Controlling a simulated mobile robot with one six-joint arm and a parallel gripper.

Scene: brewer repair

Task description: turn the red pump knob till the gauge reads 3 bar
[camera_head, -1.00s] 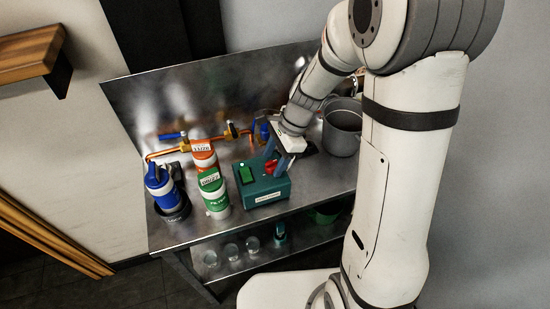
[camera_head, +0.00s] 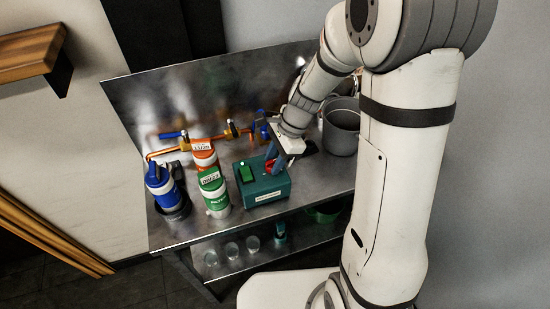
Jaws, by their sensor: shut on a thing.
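The red pump knob (camera_head: 269,165) sits on top of the teal pump box (camera_head: 265,190), on the box's right side. My gripper (camera_head: 275,163) points down at the box and is shut on the red knob, its fingers partly covering it. A green block-shaped switch (camera_head: 246,173) is on the box's left side. A pale label is on the box's front. I cannot make out a gauge reading in this view.
Left of the box stand an orange canister (camera_head: 203,153), green-and-white canisters (camera_head: 215,196) and a blue canister (camera_head: 160,180) in a dark holder. Copper pipe (camera_head: 215,138) with valves runs behind. A grey pot (camera_head: 341,128) stands right of my gripper. Glasses are on the lower shelf.

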